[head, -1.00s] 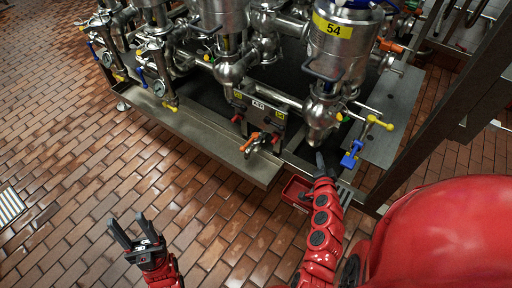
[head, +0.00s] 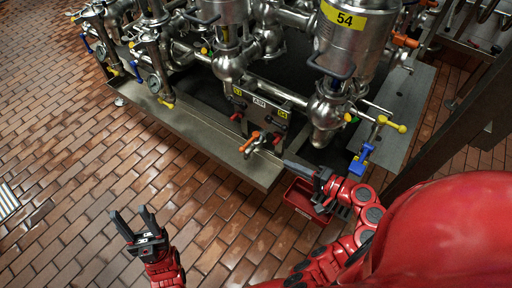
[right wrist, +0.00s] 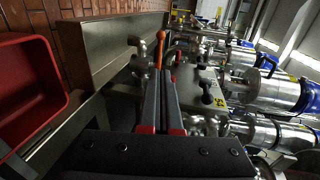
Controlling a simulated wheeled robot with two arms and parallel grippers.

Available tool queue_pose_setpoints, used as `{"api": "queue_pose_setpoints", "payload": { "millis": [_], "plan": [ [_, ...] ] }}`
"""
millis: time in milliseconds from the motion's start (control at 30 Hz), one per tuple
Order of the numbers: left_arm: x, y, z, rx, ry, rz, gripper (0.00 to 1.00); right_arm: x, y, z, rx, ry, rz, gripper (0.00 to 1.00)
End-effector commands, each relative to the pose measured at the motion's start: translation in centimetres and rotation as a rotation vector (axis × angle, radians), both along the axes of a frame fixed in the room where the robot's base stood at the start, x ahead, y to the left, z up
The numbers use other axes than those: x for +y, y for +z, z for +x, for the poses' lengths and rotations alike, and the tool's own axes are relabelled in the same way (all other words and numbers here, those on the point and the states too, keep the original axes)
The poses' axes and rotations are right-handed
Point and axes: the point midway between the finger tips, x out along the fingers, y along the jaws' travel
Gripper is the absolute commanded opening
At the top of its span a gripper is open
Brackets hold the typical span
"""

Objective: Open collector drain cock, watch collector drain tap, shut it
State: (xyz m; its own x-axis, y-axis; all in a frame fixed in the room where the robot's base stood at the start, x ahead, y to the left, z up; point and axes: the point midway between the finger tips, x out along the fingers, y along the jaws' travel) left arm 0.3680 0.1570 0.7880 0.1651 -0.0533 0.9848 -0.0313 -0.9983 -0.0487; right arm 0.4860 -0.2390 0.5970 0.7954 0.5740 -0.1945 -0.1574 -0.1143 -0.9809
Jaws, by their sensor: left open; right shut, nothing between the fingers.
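A small metal cock with an orange lever (head: 249,143) sits at the front edge of the skid, below a plate with yellow labels. I take it for the collector drain cock, though I cannot read its name. It also shows in the right wrist view (right wrist: 159,50), just beyond the fingertips. My right gripper (head: 288,165) is shut and empty, to the right of the cock and apart from it. Its fingers (right wrist: 159,85) lie together in the right wrist view. My left gripper (head: 135,218) is open and empty above the tiled floor. No liquid flow is discernible.
A red tub (head: 304,201) stands below the skid's edge, and shows at left in the right wrist view (right wrist: 62,70). A blue-handled valve (head: 362,158) and a yellow-handled bar (head: 392,125) are at right. The steel drip tray (head: 215,148) runs along the front.

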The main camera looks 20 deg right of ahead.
Motion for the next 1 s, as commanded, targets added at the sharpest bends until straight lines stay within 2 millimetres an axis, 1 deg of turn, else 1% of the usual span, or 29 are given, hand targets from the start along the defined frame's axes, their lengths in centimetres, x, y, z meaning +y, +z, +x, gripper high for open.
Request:
{"api": "queue_pose_setpoints", "payload": {
  "millis": [267, 367, 467, 533, 600, 800, 1000],
  "plan": [
    [0.0, 0.0, 0.0, 0.0, 0.0, 0.0, 0.5, 0.0, -0.1, 0.1, 0.0, -0.002, 0.0, 0.0],
    [0.0, -0.3, 0.0, 0.0, 0.0, 0.0, 0.5, 0.3, -0.2, 0.5, -0.002, -0.002, 0.0, 0.0],
    [0.0, -0.8, 0.0, 0.0, 0.0, 0.0, 0.5, 1.0, -0.5, 1.4, -0.002, -0.001, 0.0, 0.0],
    [0.0, -1.2, 0.0, 0.0, 0.0, 0.0, 0.5, 1.7, -0.8, 2.2, -0.002, 0.0, 0.003, 0.0],
    [0.0, -1.0, 0.0, 0.0, 0.0, 0.0, 0.5, 2.7, -0.9, 3.4, 0.001, 0.009, 0.001, 0.0],
    [0.0, -1.2, 0.0, 0.0, 0.0, 0.0, 0.5, 5.2, -1.8, 6.9, 0.002, 0.007, 0.001, 0.0],
    [0.0, -1.5, 0.0, 0.0, 0.0, 0.0, 0.5, 7.0, -2.5, 9.7, 0.001, 0.002, 0.001, 0.0]
  ]
}}
